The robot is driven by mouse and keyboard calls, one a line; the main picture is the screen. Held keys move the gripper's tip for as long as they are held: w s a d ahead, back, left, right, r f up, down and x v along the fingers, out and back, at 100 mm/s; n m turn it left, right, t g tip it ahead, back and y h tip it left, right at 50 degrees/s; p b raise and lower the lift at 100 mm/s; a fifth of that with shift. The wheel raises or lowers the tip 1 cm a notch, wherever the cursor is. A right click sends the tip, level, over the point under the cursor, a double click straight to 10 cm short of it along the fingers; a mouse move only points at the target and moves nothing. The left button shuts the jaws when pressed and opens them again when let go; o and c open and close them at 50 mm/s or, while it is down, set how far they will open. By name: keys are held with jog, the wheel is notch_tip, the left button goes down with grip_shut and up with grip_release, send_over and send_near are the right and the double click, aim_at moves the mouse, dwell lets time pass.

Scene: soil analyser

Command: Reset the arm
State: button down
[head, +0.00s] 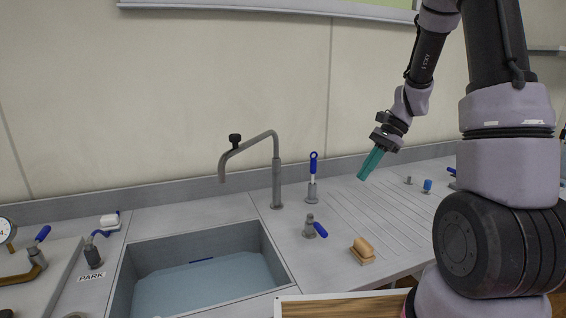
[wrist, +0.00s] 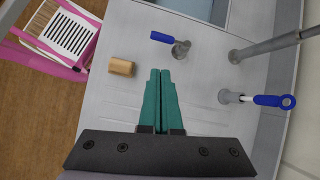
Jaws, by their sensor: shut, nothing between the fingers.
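My gripper (head: 370,163) has teal fingers and is shut and empty. In the head view it hangs in the air above the ribbed drainboard, pointing down and to the left. In the wrist view my gripper (wrist: 160,72) shows its two fingers side by side, touching along their length, over the pale counter. My arm comes in from the right side of the head view, bent at the elbow. A wooden block (head: 362,250) lies on the counter, apart from the gripper; it also shows in the wrist view (wrist: 121,66).
A sink (head: 135,290) with a grey faucet (head: 277,175) is left of the gripper. A blue-handled tool (head: 313,170) stands upright in a holder, and a blue-levered valve (head: 311,228) stands nearby. A pink-framed stand (wrist: 30,48) is beyond the counter edge. Much of the drainboard is clear.

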jog(key=s+r+n+t+h, duration=0.2)
jog(key=s+r+n+t, duration=0.2)
jog(key=s+r, duration=0.4)
jog(key=s+a+r+n+t+h, duration=0.1)
jog(key=s+r+n+t, duration=0.3)
jog(key=s+r, duration=0.4)
notch_tip(320, 180, up, 6)
jog(key=shift+s+f+t+h, duration=0.15)
jog(key=shift+t+h, duration=0.35)
jog(key=shift+h, duration=0.3)
